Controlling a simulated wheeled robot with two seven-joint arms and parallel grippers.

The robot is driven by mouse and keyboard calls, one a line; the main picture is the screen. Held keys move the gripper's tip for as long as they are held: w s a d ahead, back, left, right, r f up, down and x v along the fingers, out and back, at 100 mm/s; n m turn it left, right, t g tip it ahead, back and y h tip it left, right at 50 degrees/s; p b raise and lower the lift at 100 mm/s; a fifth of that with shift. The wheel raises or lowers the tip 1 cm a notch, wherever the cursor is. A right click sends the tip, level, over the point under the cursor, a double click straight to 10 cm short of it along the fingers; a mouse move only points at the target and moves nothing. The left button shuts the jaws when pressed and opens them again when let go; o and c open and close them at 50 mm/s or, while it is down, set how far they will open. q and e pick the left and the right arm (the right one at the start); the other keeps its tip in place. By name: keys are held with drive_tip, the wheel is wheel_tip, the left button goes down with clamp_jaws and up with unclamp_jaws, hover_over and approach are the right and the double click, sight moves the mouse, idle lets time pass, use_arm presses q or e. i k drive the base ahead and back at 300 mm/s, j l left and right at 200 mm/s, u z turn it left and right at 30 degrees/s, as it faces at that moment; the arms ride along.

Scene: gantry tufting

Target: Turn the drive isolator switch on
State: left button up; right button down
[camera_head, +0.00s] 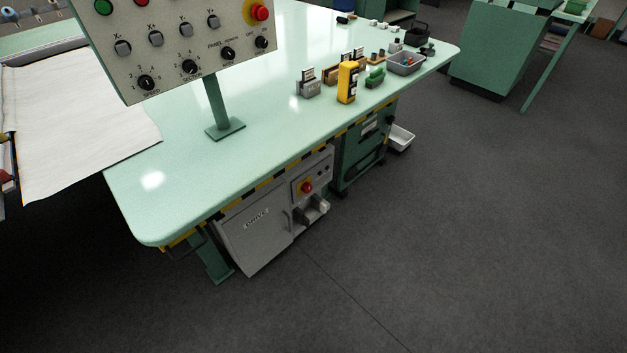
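A grey cabinet marked DRIVE (250,238) stands under the front of the pale green table. On the upper right of its front is a small plate with a red knob on yellow (307,187), which looks like the isolator switch. It is too small to tell which position the knob is in. Neither of my grippers shows in this view.
A control panel (175,68) with knobs and a red button stands on a post on the green table (185,180). A yellow tool (347,82), small blocks and a grey bin (405,63) sit on the table's far part. The dark floor (420,230) before the cabinet is clear.

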sight(307, 187)
drive_tip(key=i+l, duration=0.15)
drive_tip(key=l, duration=0.2)
drive_tip(key=i+l, duration=0.15)
drive_tip(key=l, duration=0.2)
drive_tip(key=i+l+u, duration=0.1)
drive_tip(key=l, duration=0.25)
drive_tip(key=i+l, duration=0.2)
drive_tip(key=l, duration=0.15)
drive_tip(key=i+l, duration=0.15)
drive_tip(key=l, duration=0.25)
drive_tip(key=u, duration=0.05)
